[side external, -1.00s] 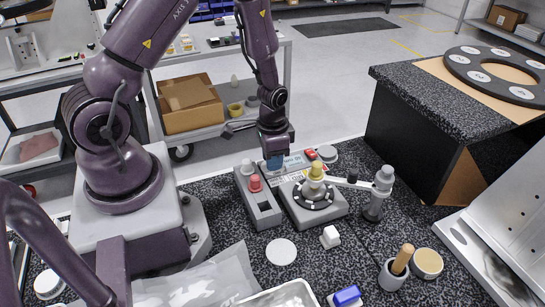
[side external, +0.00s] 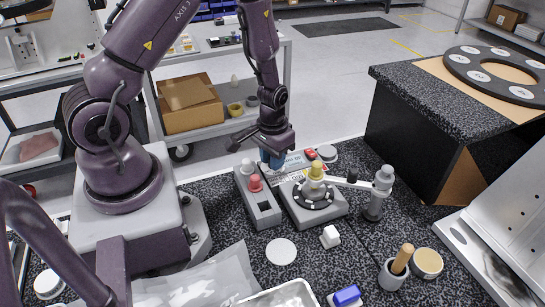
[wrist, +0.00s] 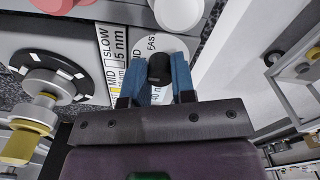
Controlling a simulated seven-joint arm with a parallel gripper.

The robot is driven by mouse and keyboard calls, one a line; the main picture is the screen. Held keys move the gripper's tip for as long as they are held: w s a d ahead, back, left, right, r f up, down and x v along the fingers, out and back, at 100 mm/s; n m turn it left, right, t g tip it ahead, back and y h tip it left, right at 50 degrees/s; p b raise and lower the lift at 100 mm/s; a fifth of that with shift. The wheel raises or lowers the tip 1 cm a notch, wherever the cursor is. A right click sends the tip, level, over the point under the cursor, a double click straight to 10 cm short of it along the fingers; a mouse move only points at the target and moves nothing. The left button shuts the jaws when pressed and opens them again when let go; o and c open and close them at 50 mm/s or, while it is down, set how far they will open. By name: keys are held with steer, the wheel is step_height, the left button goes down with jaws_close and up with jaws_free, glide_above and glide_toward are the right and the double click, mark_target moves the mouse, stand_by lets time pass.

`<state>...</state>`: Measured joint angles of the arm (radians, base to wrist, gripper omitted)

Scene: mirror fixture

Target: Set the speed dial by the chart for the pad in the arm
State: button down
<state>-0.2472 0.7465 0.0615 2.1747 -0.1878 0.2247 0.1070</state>
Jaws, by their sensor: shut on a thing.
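My gripper (side external: 271,160) points down at the back of the grey fixture. In the wrist view its blue fingers (wrist: 158,72) are closed on the black knob of the speed dial (wrist: 159,66), and they hide part of it. The dial's pale round face (wrist: 172,45) shows FAST beside the knob. The white chart strip (wrist: 114,42) reads SLOW, MID and "5 nm"; its other rows are partly covered. The holding arm (side external: 348,183) reaches from a grey post (side external: 378,192). Its yellow-topped pad holder (side external: 317,170) is over a black disc with white patches (side external: 314,194).
A red button (side external: 310,154) and a grey round cap (side external: 327,153) are close behind. A cup with a wooden-handled tool (side external: 398,266) and a blue-topped block (side external: 347,295) are in front.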

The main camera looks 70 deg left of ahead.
steer(key=c, duration=0.9)
jaws_free()
steer(key=shift+c, duration=0.2)
step_height(320, 180, up, 13)
steer(key=s+d+r+m+t, duration=0.2)
steer(key=s+d+r, duration=0.2)
steer(key=r, duration=0.5)
steer(key=s+d+r+m+t, duration=0.2)
steer(key=s+d+r, duration=0.3)
steer(key=r, duration=0.4)
steer(key=shift+s+d+r+t, duration=0.25)
steer(key=shift+s+r+t, duration=0.1)
steer(key=shift+s+t, duration=0.45)
